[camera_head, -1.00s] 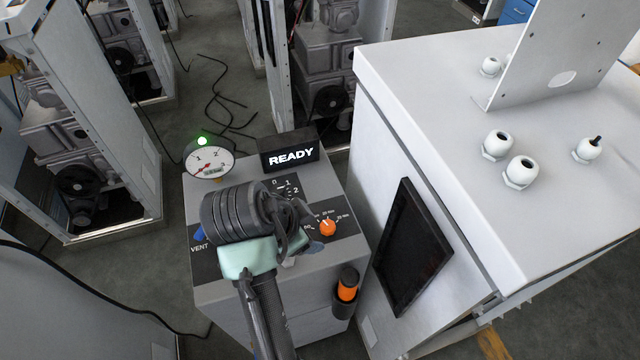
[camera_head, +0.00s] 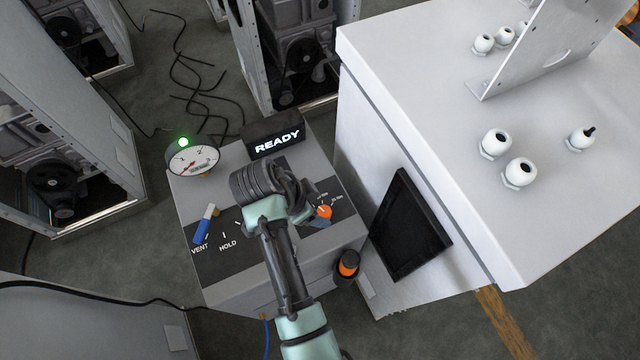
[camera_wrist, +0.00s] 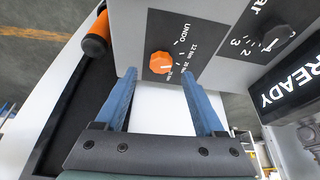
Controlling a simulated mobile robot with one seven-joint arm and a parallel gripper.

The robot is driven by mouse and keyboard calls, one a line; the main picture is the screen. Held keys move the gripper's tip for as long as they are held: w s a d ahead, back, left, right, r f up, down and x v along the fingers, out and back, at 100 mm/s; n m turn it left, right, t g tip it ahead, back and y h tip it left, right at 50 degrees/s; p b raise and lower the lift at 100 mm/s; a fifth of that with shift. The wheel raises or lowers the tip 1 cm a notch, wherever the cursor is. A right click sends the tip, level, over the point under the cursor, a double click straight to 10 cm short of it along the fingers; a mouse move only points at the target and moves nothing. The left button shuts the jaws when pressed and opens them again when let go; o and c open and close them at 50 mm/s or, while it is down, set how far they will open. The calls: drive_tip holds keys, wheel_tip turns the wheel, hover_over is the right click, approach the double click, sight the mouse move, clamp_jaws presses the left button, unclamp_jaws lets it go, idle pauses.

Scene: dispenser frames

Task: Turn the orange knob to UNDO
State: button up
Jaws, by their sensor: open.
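The orange knob (camera_head: 324,212) sits on the dark panel of the grey dispenser, partly behind my gripper in the head view. The fingertips appear on either side of the knob's lower edge in the wrist view; the gap in depth is unclear.
A READY display (camera_head: 274,140), a gauge (camera_head: 193,160) and a blue-and-white lever (camera_head: 206,224) are on the dispenser. An orange-and-black cylinder (camera_head: 348,264) is at its right side. A large white cabinet (camera_head: 430,90) with a black screen (camera_head: 410,242) stands close on the right.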

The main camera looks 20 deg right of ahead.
sight(323, 212)
drive_tip(key=shift+x, duration=1.9)
clamp_jaws()
